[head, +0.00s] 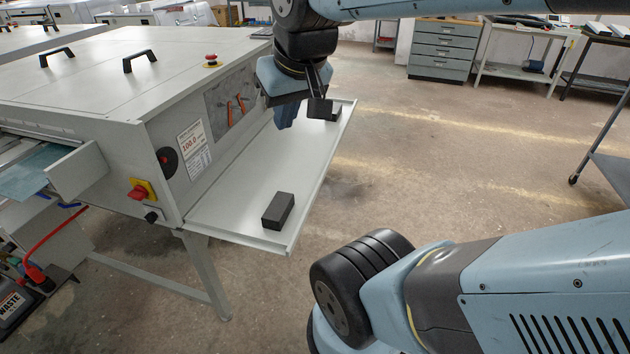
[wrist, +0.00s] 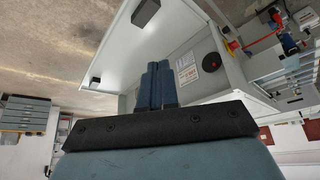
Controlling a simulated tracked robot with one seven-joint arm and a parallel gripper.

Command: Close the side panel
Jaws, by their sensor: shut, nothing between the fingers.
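The side panel (head: 240,200) of the plate processor is folded down and lies about level, sticking out from the machine's side. It also shows in the wrist view (wrist: 185,45). My gripper (head: 284,116) is over the far part of the panel, close to the machine's side wall. In the wrist view its blue fingers (wrist: 156,72) are together and empty. I cannot tell whether they touch the panel.
The machine body (head: 160,85) has black handles on top, a red emergency button (head: 211,60) and a red-yellow switch (head: 141,190) on its front. A waste container (head: 15,305) stands at lower left. The floor (head: 400,160) right of the panel is clear. Drawers (head: 443,50) stand far back.

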